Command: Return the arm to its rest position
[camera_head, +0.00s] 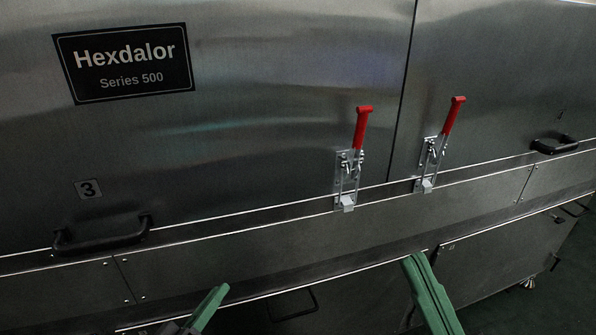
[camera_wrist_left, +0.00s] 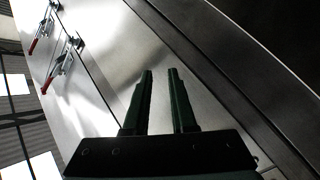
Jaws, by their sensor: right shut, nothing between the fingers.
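My left gripper (camera_head: 219,291) shows at the bottom of the head view, left of centre, with its green fingers pointing up and to the right. In the left wrist view (camera_wrist_left: 160,72) its two dark green fingers stand apart with an empty gap between them. My right gripper (camera_head: 414,260) comes up from the bottom right of centre in the head view. Its green fingers are together, with nothing seen between them. Both grippers appear below the latches in the head view, and neither holds anything.
A steel dryer wall (camera_head: 260,130) fills the view. Two latches with red handles, the left handle (camera_head: 362,128) and the right handle (camera_head: 453,116), point up. Black handles stick out at left (camera_head: 100,236) and right (camera_head: 555,146). Dark floor (camera_head: 560,290) shows at lower right.

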